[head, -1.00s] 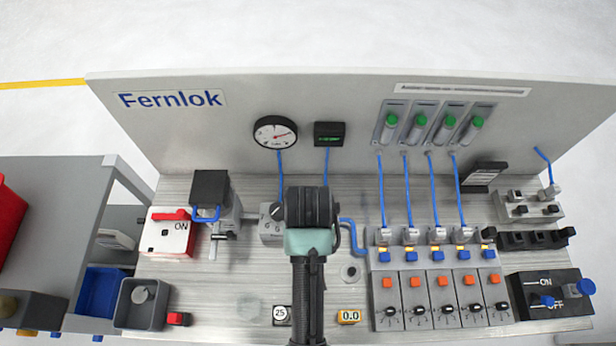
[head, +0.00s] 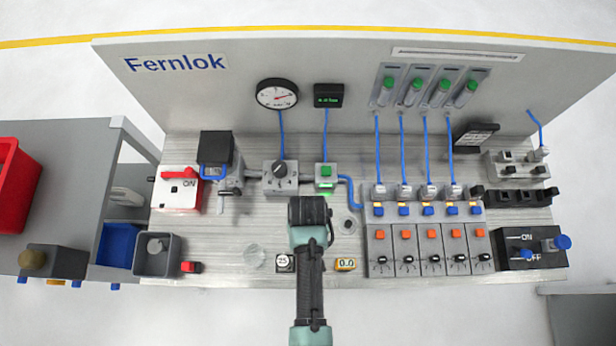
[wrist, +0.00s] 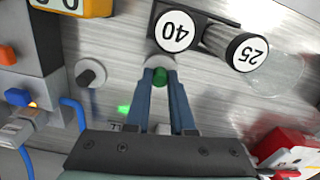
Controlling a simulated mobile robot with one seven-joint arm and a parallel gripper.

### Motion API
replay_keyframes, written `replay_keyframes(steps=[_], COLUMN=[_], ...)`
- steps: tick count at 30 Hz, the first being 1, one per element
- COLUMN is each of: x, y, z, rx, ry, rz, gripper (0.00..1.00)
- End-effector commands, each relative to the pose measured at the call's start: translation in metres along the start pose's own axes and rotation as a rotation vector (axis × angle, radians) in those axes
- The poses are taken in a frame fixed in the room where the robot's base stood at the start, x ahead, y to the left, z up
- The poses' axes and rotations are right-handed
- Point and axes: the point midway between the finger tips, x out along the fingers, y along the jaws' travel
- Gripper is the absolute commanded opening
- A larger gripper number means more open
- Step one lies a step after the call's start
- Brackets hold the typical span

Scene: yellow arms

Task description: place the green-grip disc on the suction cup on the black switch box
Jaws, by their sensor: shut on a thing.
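In the wrist view my gripper (wrist: 160,78) is shut on the green-grip disc (wrist: 161,75). The green grip sits between the two blue-grey fingers, with a pale round part just beyond the tips. In the head view my gripper (head: 310,212) is over the middle of the bench, seen from above, and hides its fingertips and the disc. The black switch box (head: 515,262), marked ON and OFF, stands at the bench's right end, well apart from my gripper. Blue round parts (head: 562,242) show on it; I cannot tell surely which is the suction cup.
Orange-button valves (head: 432,250) stand between my gripper and the switch box.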

Motion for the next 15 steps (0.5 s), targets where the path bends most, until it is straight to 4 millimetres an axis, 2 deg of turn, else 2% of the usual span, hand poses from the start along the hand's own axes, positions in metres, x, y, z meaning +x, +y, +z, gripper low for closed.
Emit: replay_keyframes(steps=[3, 15], x=[0.01, 0.016], y=[0.0, 0.0], z=[0.0, 0.0], rx=[0.0, 0.0], ry=[-0.001, 0.0], rz=[0.0, 0.0], gripper=[0.0, 0.0])
